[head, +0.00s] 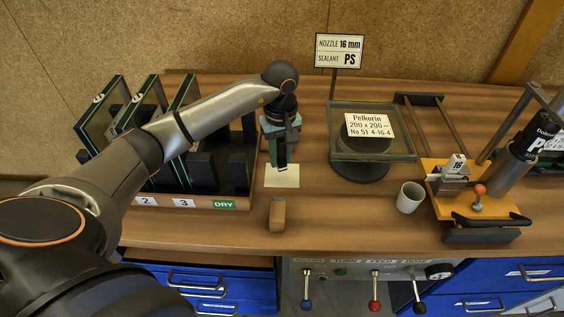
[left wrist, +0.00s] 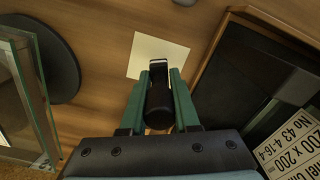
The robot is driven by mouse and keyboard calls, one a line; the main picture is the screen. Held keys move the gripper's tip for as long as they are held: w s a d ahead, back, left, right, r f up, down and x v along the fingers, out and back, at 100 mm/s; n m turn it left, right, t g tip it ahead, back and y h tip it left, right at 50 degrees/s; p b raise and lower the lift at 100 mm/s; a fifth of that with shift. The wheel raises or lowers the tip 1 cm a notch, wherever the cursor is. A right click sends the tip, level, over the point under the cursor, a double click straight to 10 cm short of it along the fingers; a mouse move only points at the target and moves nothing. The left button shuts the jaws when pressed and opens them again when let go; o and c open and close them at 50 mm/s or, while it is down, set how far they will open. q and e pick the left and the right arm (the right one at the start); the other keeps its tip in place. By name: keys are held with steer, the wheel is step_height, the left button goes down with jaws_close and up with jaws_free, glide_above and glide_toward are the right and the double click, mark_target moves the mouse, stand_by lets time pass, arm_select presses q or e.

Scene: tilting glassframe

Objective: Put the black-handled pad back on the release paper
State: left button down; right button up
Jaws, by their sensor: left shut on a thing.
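My left gripper (head: 281,162) points down over the pale square of release paper (head: 283,178) on the wooden bench. In the left wrist view its green fingers are closed on the black-handled pad (left wrist: 159,103), with the handle between them. The pad covers part of the release paper (left wrist: 148,48) in that view. The arm and fingers hide most of the pad in the head view. I cannot tell whether the pad touches the paper or hangs just above it. My right gripper is not in view.
A rack (head: 232,202) with tilted glass panes stands close on the left. A tan block (head: 277,214) lies in front of the paper. A glass pane on a round stand (head: 345,153), a white cup (head: 410,198) and a yellow fixture (head: 490,208) stand to the right.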

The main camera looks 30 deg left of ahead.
mark_target(282, 163)
arm_select(q)
steer(key=shift+w+f, duration=0.4)
steer(key=shift+f, duration=0.05)
step_height(282, 163, down, 2)
steer(key=shift+f+p, duration=0.15)
steer(key=shift+p, duration=0.35)
steer(key=shift+f, duration=0.35)
steer(key=shift+f, duration=0.2)
steer(key=c, duration=0.6)
jaws_free()
steer(key=shift+c, duration=0.2)
